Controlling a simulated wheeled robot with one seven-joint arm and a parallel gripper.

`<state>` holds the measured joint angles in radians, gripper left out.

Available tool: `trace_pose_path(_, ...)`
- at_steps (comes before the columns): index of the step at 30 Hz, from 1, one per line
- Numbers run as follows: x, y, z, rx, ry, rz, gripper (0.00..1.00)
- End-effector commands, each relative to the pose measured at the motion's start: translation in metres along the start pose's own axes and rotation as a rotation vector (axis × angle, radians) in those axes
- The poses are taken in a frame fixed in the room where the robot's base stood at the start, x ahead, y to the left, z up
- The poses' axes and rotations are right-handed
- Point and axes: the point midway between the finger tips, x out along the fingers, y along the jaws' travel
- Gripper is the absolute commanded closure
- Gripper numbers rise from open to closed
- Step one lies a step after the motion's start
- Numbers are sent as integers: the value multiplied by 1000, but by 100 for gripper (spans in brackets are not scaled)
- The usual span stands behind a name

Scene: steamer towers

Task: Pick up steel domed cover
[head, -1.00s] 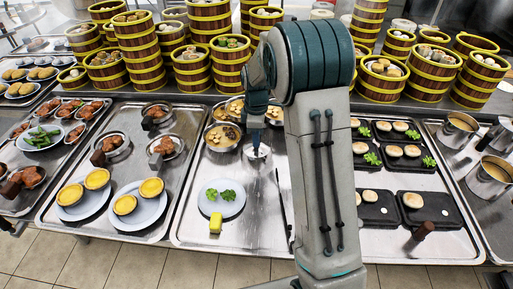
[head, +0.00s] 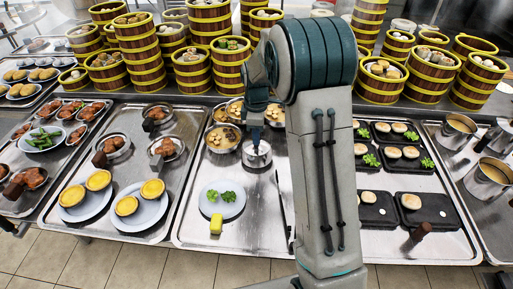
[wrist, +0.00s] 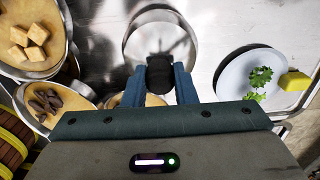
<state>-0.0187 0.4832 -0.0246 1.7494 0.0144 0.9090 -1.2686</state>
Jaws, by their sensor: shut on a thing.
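The steel domed cover (head: 257,156) is shiny and round, on or just above the middle steel tray, close to the bowls of food. In the wrist view the cover (wrist: 160,32) shows as a bright steel disc with a dark rim line, beyond my fingers. Its black knob (wrist: 160,75) sits between the two blue fingers. My gripper (head: 255,138) is above the cover and shut on that knob; it also shows in the wrist view (wrist: 159,88). I cannot tell whether the cover touches the tray.
Steel bowls of food (head: 222,138) stand close by on the left and behind. A plate with green herbs (head: 222,198) and a yellow block (head: 216,224) lie in front. Bamboo steamer towers (head: 210,65) stand behind. Black plates with buns (head: 401,155) are at right.

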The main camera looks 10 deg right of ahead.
Motion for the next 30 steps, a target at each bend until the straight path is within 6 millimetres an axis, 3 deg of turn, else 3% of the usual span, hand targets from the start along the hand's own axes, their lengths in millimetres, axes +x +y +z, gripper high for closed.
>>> trace_pose_path(8, -7, 0, 0, 0, 0, 1, 100)
trace_pose_path(30, -51, 0, 0, 0, 0, 1, 100)
